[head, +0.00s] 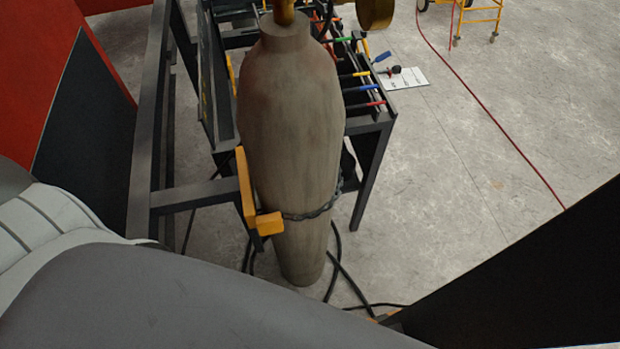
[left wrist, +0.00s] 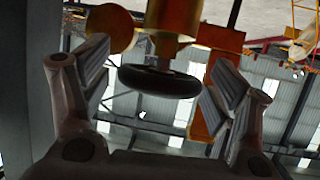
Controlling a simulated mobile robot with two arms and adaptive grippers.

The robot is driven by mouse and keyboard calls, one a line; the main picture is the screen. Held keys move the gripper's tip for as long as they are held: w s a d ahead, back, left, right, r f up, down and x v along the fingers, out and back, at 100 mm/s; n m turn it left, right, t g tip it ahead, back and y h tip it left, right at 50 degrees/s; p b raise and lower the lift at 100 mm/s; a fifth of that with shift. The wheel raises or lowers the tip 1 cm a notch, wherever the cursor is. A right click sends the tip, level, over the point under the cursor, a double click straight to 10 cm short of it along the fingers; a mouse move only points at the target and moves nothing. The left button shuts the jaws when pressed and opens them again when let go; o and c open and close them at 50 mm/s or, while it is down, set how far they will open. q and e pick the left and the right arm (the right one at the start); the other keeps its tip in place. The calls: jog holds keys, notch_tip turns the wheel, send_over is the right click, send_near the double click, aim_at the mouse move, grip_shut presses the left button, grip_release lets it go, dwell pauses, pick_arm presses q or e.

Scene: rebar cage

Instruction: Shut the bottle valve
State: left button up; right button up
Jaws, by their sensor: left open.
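The grey-brown gas bottle (head: 290,130) stands upright in the middle of the head view. The lower part of its brass valve (head: 284,12) shows at the top edge; the rest is cut off. In the left wrist view the brass valve body (left wrist: 174,18) hangs from the top, with a dark round handwheel (left wrist: 160,81) at its end. My left gripper (left wrist: 158,62) is open, one finger on each side of the handwheel. Gaps show between the fingers and the wheel, and I see no contact. My right gripper is in neither view.
A chain (head: 315,213) and yellow bracket (head: 247,195) hold the bottle to a dark frame. A rack with coloured-handled tools (head: 360,75) stands behind. A round brass gauge (head: 376,12) is beside the valve. Concrete floor (head: 480,150) is open at right, crossed by a red hose (head: 487,103).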

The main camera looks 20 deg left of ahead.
pick_arm(q)
jog(key=shift+n+t+y, duration=1.2)
jog(key=shift+n+t, duration=0.4)
jog(key=shift+n, duration=0.1)
jog(key=shift+n+t+y, duration=0.3)
jog(key=shift+n+t+y+b, duration=0.5)
jog(key=shift+n+t+y, duration=0.4)
jog(key=shift+n+y, duration=0.45)
